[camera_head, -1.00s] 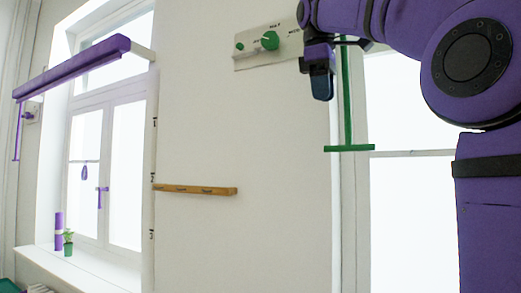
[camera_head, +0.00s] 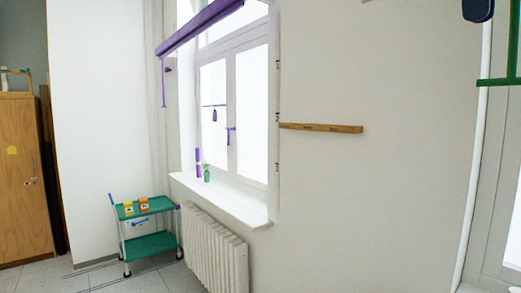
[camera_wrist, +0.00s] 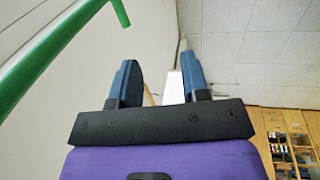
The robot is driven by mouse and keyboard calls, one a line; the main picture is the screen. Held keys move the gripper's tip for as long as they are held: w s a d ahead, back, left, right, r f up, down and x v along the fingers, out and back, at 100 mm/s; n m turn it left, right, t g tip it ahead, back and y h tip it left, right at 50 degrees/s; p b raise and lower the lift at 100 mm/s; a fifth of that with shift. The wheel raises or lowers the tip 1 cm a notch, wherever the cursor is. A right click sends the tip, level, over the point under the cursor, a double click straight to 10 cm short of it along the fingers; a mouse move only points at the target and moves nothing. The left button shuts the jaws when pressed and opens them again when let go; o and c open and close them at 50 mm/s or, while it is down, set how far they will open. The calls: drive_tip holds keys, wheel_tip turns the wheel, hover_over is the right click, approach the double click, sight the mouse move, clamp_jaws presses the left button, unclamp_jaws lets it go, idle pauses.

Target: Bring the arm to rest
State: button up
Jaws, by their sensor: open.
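My gripper (camera_wrist: 160,78) shows in the wrist view with its two blue fingers apart and nothing visible between them. In the head view only a dark blue finger of my gripper (camera_head: 478,10) shows at the top right edge, in front of the wall; most of my arm is out of frame.
A wooden rail (camera_head: 325,128) is on the wall beside the window. A white radiator (camera_head: 215,250) stands under the sill (camera_head: 225,203). A green trolley (camera_head: 150,243) bears small yellow and orange boxes. A wooden cabinet (camera_head: 22,190) is at far left. Some floor shows at lower left.

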drive_tip(key=s+a+f+m+t, duration=0.1)
drive_tip(key=s+a+f+m, duration=0.1)
drive_tip(key=f, duration=1)
drive_tip(key=s+a+f+m+t+y, duration=0.1)
drive_tip(key=s+a+f, duration=0.4)
drive_tip(key=f, duration=0.8)
drive_tip(key=s+a+f+m+t, duration=0.2)
drive_tip(key=s+f, duration=0.4)
drive_tip(key=f, duration=0.7)
drive_tip(key=shift+a+f+m+y, duration=0.25)
drive_tip(key=shift+a+m+y, duration=0.15)
drive_tip(key=shift+a+m, duration=0.65)
drive_tip(key=shift+a+n, duration=0.15)
drive_tip(key=shift+n, duration=0.1)
